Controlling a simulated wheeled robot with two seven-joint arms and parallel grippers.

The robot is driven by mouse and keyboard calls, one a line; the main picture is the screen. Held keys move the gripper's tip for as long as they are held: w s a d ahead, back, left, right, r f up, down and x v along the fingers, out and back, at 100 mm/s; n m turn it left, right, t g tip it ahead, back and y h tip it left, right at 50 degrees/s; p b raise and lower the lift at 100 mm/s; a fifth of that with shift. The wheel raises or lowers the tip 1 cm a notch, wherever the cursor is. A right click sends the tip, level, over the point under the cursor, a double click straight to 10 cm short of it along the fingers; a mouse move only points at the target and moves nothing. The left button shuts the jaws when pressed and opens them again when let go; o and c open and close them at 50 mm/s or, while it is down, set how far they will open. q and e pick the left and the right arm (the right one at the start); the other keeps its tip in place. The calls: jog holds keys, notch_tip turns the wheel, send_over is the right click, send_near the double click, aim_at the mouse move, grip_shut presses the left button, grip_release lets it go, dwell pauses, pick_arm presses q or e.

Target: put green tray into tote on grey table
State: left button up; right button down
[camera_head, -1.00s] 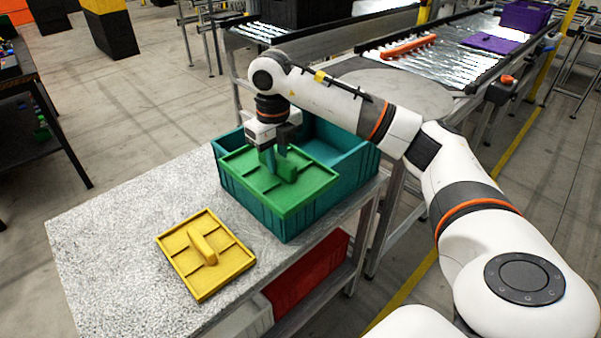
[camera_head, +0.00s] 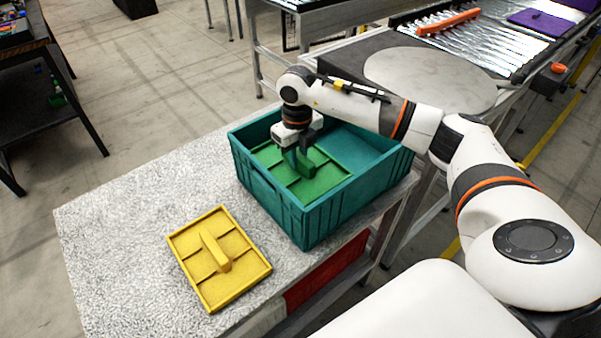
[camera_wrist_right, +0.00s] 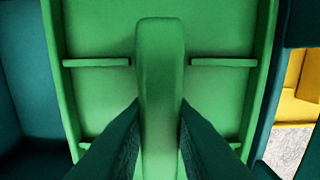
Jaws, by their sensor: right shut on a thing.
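The green tray (camera_head: 331,172) is inside the teal tote (camera_head: 309,212), below its rim and toward the tote's left part. The tote stands on the grey speckled table (camera_head: 130,225). My right gripper (camera_head: 301,165) reaches down into the tote and is shut on the tray's raised handle. In the right wrist view the fingers (camera_wrist_right: 160,140) press both sides of the handle of the green tray (camera_wrist_right: 95,95). The tote wall (camera_wrist_right: 25,80) shows beside the tray there. Whether the tray touches the tote floor cannot be told. My left gripper is not in view.
A yellow tray (camera_head: 220,258) with a handle lies on the table left of the tote. A red bin (camera_head: 325,283) sits below the tabletop. A roller conveyor (camera_head: 480,45) with an orange piece (camera_head: 447,22) and a purple tray (camera_head: 545,22) is behind.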

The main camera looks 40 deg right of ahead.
aim_at(298, 171)
jog(key=f, duration=0.5)
jog(key=shift+w+d+p, duration=0.15)
jog(key=shift+w+p, duration=0.15)
jog(key=shift+s+f, duration=0.1)
jog(key=shift+f, duration=0.3)
notch_tip(298, 171, down, 3)
jog(key=shift+f+p, duration=0.15)
jog(key=shift+p, duration=0.25)
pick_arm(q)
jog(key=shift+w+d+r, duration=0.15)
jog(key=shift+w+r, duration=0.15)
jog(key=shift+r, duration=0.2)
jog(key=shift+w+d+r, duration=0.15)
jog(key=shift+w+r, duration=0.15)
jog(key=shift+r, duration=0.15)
pick_arm(e)
jog(key=shift+f, duration=0.15)
jog(key=c, duration=1.3)
grip_release()
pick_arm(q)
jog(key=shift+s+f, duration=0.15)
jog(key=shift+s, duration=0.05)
